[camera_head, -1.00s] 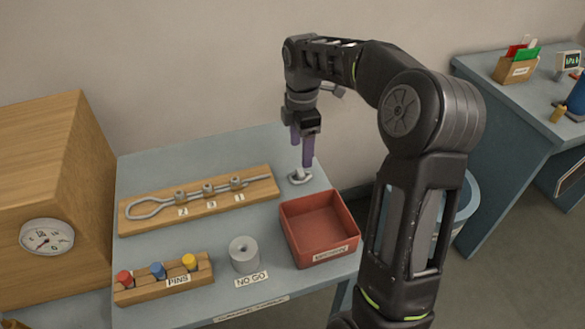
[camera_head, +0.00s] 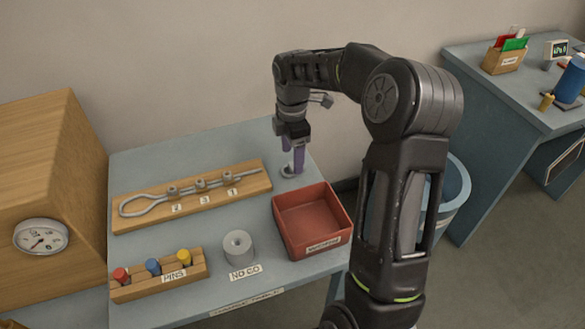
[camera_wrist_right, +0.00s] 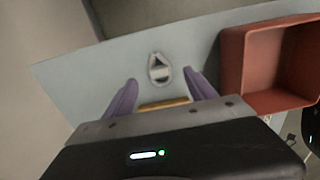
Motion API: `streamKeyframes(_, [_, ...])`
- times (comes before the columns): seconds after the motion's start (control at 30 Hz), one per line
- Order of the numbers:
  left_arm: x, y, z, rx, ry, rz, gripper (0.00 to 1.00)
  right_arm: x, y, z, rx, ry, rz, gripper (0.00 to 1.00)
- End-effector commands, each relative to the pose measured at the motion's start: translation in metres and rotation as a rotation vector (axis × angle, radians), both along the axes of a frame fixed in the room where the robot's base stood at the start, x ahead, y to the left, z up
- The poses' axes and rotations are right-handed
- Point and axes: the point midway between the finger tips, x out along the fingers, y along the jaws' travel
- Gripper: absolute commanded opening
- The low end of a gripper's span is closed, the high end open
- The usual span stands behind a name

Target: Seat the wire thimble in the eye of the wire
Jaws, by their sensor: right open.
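The wire thimble (camera_head: 290,171), a small grey teardrop-shaped piece, lies on the table behind the red tray. It also shows in the right wrist view (camera_wrist_right: 160,70), ahead of and between the fingertips. My right gripper (camera_head: 293,168) is just above it with purple fingers apart; nothing is between them in the wrist view (camera_wrist_right: 158,88). The grey wire (camera_head: 215,184) lies along a wooden board (camera_head: 250,196), its open eye (camera_head: 134,206) at the left end. Several clamps sit along it, by number labels 2, 3 and 1. My left gripper is out of view.
A red tray (camera_head: 343,218) stands in front of the thimble. A grey cylinder (camera_head: 239,250) stands behind a NO GO label. A wooden rack (camera_head: 135,290) holds red, blue and yellow pins. A wooden box with a gauge (camera_head: 40,237) stands at the left.

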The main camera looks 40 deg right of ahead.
Motion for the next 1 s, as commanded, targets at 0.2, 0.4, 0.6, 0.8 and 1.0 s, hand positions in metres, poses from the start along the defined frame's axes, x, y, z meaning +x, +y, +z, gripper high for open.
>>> streamKeyframes(0.2, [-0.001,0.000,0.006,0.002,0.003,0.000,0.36,0.000,-0.001,-0.028,0.000,0.002,0.001,0.65])
streamKeyframes(0.4, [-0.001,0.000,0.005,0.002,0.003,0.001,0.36,0.000,-0.001,-0.031,-0.001,0.001,0.000,0.65])
streamKeyframes(0.6, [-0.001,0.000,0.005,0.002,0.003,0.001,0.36,0.000,-0.001,-0.031,-0.001,0.000,0.000,0.65])
streamKeyframes(0.8, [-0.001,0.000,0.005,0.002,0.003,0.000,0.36,0.000,-0.001,-0.031,-0.001,0.000,0.000,0.65])
streamKeyframes(1.0, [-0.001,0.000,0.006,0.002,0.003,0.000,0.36,0.000,-0.001,-0.031,-0.001,0.000,0.000,0.52])
